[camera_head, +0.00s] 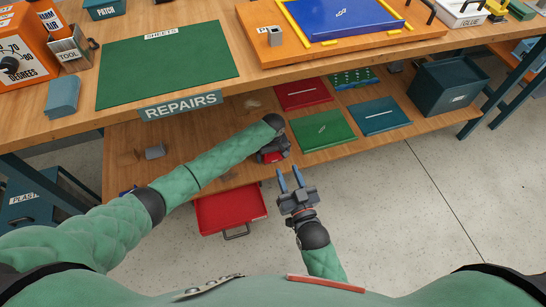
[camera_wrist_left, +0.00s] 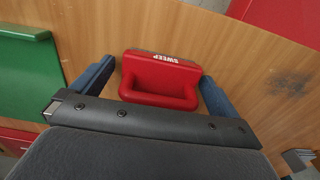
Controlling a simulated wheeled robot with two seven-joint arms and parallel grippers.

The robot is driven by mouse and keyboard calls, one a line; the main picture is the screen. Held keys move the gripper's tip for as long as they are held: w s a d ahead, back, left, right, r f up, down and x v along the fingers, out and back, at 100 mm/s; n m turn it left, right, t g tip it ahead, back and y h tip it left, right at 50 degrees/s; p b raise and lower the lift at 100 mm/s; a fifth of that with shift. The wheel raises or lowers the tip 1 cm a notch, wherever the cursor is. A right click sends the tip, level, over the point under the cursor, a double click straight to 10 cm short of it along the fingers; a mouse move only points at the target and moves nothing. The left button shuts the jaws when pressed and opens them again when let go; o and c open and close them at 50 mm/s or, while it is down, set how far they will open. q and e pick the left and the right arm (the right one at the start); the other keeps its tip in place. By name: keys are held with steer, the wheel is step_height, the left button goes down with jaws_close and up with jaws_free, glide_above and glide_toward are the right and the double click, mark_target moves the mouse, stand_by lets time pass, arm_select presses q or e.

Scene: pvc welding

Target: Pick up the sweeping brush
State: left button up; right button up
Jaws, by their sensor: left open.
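The sweeping brush (camera_wrist_left: 160,78) is red with a looped handle and a white "SWEEP" label, and lies on the wooden lower shelf in the left wrist view. My left gripper (camera_wrist_left: 155,88) is open, with one blue finger on each side of the brush. I cannot tell whether the fingers touch it. In the head view the brush (camera_head: 270,157) shows only as a bit of red under my left wrist. My right gripper (camera_head: 290,178) is open and empty in front of the shelf's edge, its two blue fingers apart.
The lower shelf (camera_head: 180,170) also holds red, green and blue flat panels (camera_head: 325,128) and a dark bin (camera_head: 448,88). The upper bench with the "REPAIRS" sign (camera_head: 180,105) overhangs it. A red drawer (camera_head: 230,210) sticks out below. Floor at right is clear.

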arm_select(q)
steer(key=shift+f, duration=0.15)
arm_select(e)
steer(key=shift+r, duration=0.3)
arm_select(q)
steer(key=c, duration=1)
